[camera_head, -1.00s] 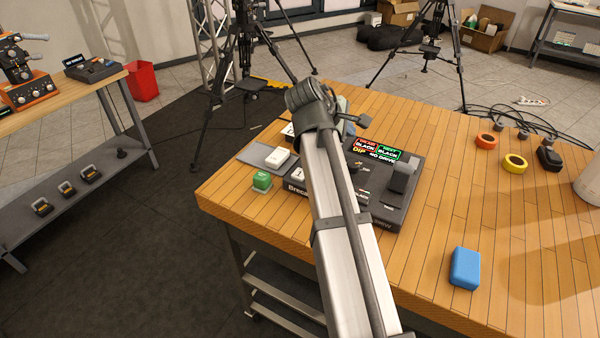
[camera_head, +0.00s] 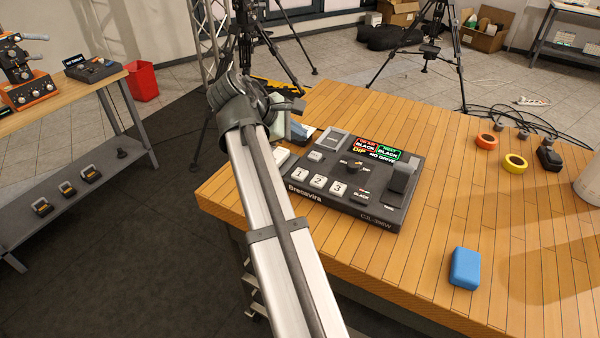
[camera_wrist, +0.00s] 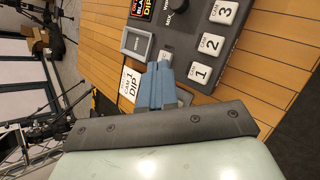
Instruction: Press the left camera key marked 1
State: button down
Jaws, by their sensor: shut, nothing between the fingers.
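The key marked 1 (camera_head: 300,172) is a white square key at the left end of a row with keys 2 (camera_head: 318,181) and 3 (camera_head: 337,188) on the black switcher console (camera_head: 375,219). Key 1 also shows in the wrist view (camera_wrist: 201,73), clear of the fingers. My gripper (camera_wrist: 160,78) is shut and empty, its blue-grey fingertips beside key 1, on the left in that view, close to a small pale key (camera_wrist: 166,56). I cannot tell its height above the console. In the head view my arm hides part of the gripper.
A white card (camera_wrist: 128,81) marked CAM 1 and DIP lies beside the console. A blue block (camera_head: 465,268) sits at the table's front. Orange (camera_head: 487,141) and yellow (camera_head: 514,163) tape rolls lie on the right. The table right of the console is mostly clear.

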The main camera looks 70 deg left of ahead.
aim_at(297, 174)
jog(key=shift+f, duration=0.15)
jog(key=shift+f, duration=4.3)
jog(key=shift+f, duration=0.8)
jog(key=shift+r, duration=0.85)
jog(key=shift+r, duration=2.5)
